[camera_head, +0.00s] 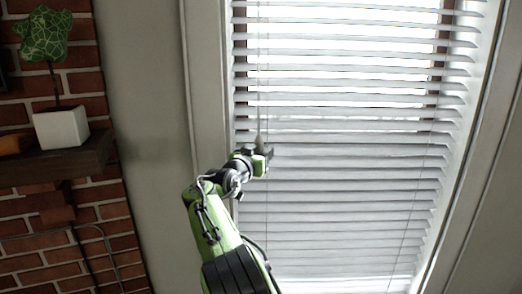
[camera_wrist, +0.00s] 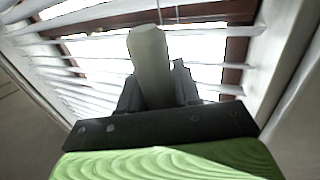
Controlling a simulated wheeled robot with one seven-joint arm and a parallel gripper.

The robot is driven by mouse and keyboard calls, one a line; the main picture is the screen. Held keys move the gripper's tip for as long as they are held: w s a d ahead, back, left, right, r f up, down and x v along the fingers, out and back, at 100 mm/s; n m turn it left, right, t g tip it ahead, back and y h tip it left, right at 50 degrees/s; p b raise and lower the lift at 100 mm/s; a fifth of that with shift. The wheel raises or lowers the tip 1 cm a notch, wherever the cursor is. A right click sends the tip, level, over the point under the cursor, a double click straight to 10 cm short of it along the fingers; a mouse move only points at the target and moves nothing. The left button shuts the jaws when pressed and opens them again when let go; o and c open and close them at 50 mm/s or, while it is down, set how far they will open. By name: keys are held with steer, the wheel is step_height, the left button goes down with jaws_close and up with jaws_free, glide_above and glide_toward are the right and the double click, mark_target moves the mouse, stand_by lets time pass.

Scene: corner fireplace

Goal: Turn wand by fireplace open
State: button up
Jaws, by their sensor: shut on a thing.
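The wand (camera_head: 259,125) is a thin pale rod that hangs in front of the left side of the window blind (camera_head: 345,120). My gripper (camera_head: 264,150) is at the wand's lower end, close to the slats. In the wrist view my gripper (camera_wrist: 157,92) is shut on the wand (camera_wrist: 150,62), whose thick grey end stands up between the dark fingers. The blind's slats are tilted with gaps in the upper part, where bright light shows through. Lower down they look closer together. Part of the wand is hidden by the fingers.
A brick fireplace wall (camera_head: 95,195) with a dark wood mantel (camera_head: 60,160) stands at the left. A small plant (camera_head: 44,38) in a white pot (camera_head: 61,127) sits on the mantel. The window frame (camera_head: 207,80) runs close beside my arm.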

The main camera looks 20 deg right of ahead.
steer(key=shift+m+g+h, duration=0.4)
steer(key=shift+g, duration=0.1)
steer(key=o, duration=1)
steer(key=shift+d, duration=0.1)
steer(key=shift+c, duration=0.2)
steer(key=b+v, duration=0.5)
steer(key=v, duration=1.1)
steer(key=shift+b, duration=0.4)
steer(key=shift+d+f, duration=0.1)
